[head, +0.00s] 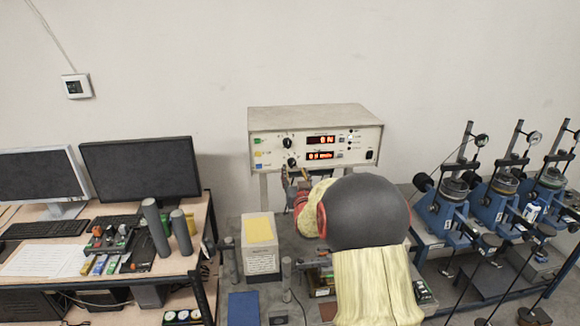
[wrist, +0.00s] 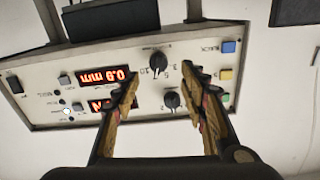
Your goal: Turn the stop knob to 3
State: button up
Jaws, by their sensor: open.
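The grey control box (head: 310,118) stands at the back with two black knobs on its front panel. The upper knob (head: 287,143) and lower knob (head: 291,162) sit left of two red displays. In the upside-down wrist view, one knob (wrist: 158,63) has a printed scale with 3, 5 and 10 beside it; the other knob (wrist: 171,100) sits below it in the picture. I cannot read which is named stop. My gripper (wrist: 160,82) is open, its fingers framing both knobs with nothing held. In the head view my arm partly hides the gripper just below the panel.
Coloured buttons (wrist: 225,75) line the panel edge beside the knobs. A box with a yellow top (head: 259,230) stands on the bench below. Monitors (head: 140,168) are on the left desk, and blue test machines (head: 495,205) stand at right.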

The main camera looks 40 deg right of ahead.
aim_at(293, 165)
jog(key=shift+p+x, duration=0.35)
jog(key=shift+x, duration=2.8)
jog(key=shift+s+d, duration=0.1)
jog(key=shift+d, duration=0.05)
jog(key=shift+c, duration=0.7)
grip_shut()
